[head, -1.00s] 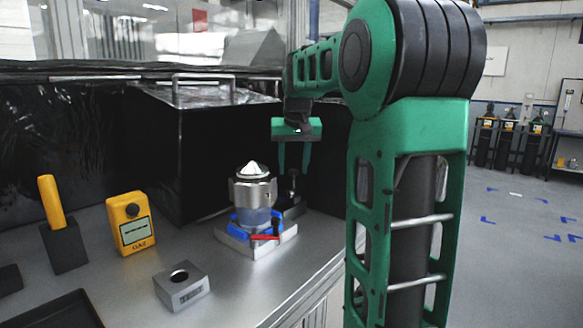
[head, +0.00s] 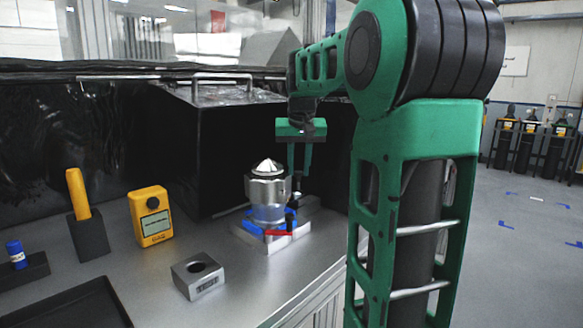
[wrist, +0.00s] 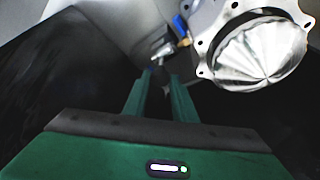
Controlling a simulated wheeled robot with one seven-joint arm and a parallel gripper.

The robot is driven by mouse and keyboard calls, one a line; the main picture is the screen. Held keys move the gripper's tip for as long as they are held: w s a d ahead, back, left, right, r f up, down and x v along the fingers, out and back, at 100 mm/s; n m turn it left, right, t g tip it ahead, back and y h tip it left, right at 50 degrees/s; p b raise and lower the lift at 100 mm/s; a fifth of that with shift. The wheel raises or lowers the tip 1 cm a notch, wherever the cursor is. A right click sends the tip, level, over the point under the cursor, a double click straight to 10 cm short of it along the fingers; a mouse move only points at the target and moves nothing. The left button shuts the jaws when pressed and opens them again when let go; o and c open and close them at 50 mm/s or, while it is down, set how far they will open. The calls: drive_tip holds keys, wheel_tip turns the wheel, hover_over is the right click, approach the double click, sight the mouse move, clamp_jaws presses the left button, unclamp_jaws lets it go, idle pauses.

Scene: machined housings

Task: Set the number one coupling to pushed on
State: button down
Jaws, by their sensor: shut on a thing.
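A silver machined housing (head: 267,188) with a cone-shaped top stands upright on a pale base (head: 290,241) with blue parts and a red lever (head: 285,232). My gripper (head: 299,174) points down just behind and right of the housing. In the wrist view my gripper (wrist: 158,82) is shut on a small dark knob (wrist: 157,78), mostly hidden between the fingers. A metal fitting (wrist: 163,50) lies just beyond it, and the housing (wrist: 252,48) is at upper right. I cannot read any number on a coupling.
A grey block with a hole (head: 198,277), a yellow meter (head: 151,216), a yellow-handled tool in a black holder (head: 88,236) and a black tray (head: 75,305) stand to the left. A large black box (head: 245,150) stands behind. Bench space in front of the base is clear.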

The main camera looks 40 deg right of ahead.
drive_tip(key=shift+a+r, duration=0.1)
drive_tip(key=shift+a, duration=0.15)
drive_tip(key=c, duration=1.6)
unclamp_jaws()
drive_tip(key=shift+w, duration=0.1)
drive_tip(key=shift+o, duration=0.7)
drive_tip(key=v, duration=1)
drive_tip(key=shift+a+r, duration=0.2)
drive_tip(key=shift+r, duration=0.05)
drive_tip(key=shift+s, duration=0.2)
